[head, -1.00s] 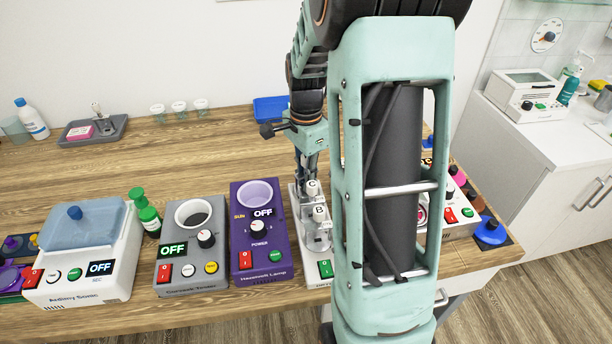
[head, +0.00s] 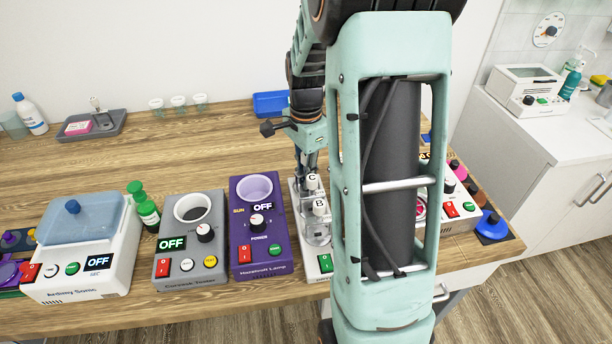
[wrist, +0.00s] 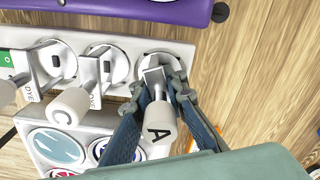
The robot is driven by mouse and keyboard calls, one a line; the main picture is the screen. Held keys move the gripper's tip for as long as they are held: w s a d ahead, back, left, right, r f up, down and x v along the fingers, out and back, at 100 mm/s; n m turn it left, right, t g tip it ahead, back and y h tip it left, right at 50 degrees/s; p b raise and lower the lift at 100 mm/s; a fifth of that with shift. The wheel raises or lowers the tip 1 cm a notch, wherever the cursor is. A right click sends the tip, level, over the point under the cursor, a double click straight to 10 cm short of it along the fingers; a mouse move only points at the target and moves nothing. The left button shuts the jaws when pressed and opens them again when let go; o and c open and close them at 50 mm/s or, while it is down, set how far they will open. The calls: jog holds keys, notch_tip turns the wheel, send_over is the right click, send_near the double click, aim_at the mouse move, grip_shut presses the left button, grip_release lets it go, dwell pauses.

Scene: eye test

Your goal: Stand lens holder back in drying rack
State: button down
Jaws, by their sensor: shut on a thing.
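My gripper (wrist: 163,95) is shut on the metal stem of a lens holder (wrist: 158,130) with a white knob marked A. In the wrist view this holder is over the end round well (wrist: 145,62) of a white unit (wrist: 190,50). I cannot tell whether its lower end is in the well. Two similar holders, C (wrist: 68,107) and B (head: 319,206), stand in the other wells. In the head view my gripper (head: 308,160) is at the far end of the unit, partly hidden by my arm.
The purple lamp (head: 257,225) stands close left of the unit, with the grey tester (head: 190,240) beyond it. A panel with round coloured labels (wrist: 60,145) lies on the unit's other side. Small glass cups (head: 178,103) and a blue tray (head: 270,103) stand behind. The rear table is mostly clear.

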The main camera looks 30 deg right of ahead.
jog(key=shift+f, duration=0.25)
jog(key=c, duration=1.8)
grip_release()
jog(key=shift+c, duration=0.2)
jog(key=shift+o, duration=0.5)
jog(key=shift+o, duration=1)
jog(key=shift+r+p, duration=2.2)
jog(key=shift+r, duration=0.9)
jog(key=shift+f, duration=0.1)
